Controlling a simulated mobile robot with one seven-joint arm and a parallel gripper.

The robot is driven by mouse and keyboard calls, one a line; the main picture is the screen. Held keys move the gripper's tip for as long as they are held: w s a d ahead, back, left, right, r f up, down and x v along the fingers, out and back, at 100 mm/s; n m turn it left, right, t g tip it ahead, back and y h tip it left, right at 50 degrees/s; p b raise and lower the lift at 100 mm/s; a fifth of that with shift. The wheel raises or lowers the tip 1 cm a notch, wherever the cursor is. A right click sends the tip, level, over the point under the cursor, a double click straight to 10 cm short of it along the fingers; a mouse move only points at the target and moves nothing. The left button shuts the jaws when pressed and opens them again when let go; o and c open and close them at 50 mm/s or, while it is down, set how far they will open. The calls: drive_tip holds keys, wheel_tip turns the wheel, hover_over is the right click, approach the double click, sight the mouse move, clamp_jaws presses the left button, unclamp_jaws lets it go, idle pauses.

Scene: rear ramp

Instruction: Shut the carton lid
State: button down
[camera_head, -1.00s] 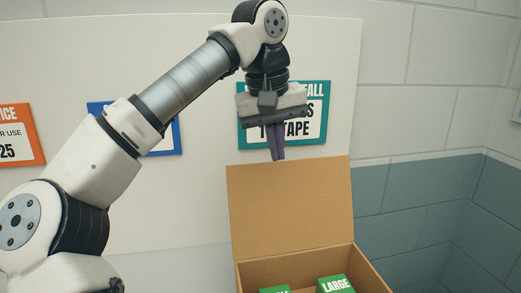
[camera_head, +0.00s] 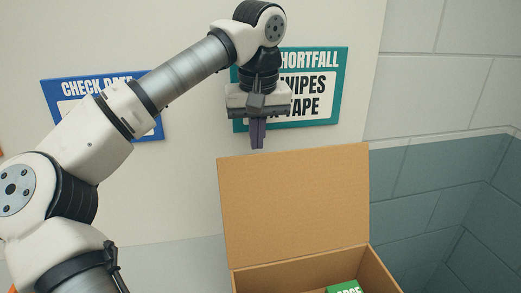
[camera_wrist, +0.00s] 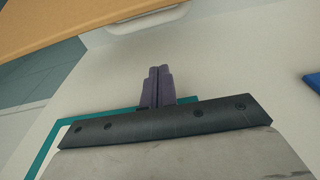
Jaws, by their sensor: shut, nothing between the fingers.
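The brown carton (camera_head: 310,272) stands at the bottom of the head view, and only its upper part shows. Its lid (camera_head: 295,205) is open and stands upright at the back edge. My gripper (camera_head: 257,146) is shut and empty, pointing down just above the lid's top edge, left of its middle. I cannot tell whether it is behind or over the lid, but a small gap shows between them. In the wrist view my shut fingers (camera_wrist: 158,72) point towards a brown edge of the lid (camera_wrist: 75,25) at the top, apart from it.
A green box marked "LARGE" (camera_head: 344,287) lies inside the carton. A white board behind carries a teal sign (camera_head: 318,85) and a blue sign (camera_head: 70,88). A tiled wall (camera_head: 440,90) is at the right, with free space between it and the carton.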

drive_tip(key=shift+s+d+f+p, duration=0.2)
drive_tip(key=shift+s+f+p, duration=0.3)
drive_tip(key=shift+s, duration=0.35)
drive_tip(key=shift+s+d+f+p, duration=0.15)
drive_tip(key=shift+s+f+p, duration=0.3)
drive_tip(key=shift+s, duration=0.4)
drive_tip(key=shift+s+a+b, duration=0.1)
drive_tip(key=shift+b, duration=0.2)
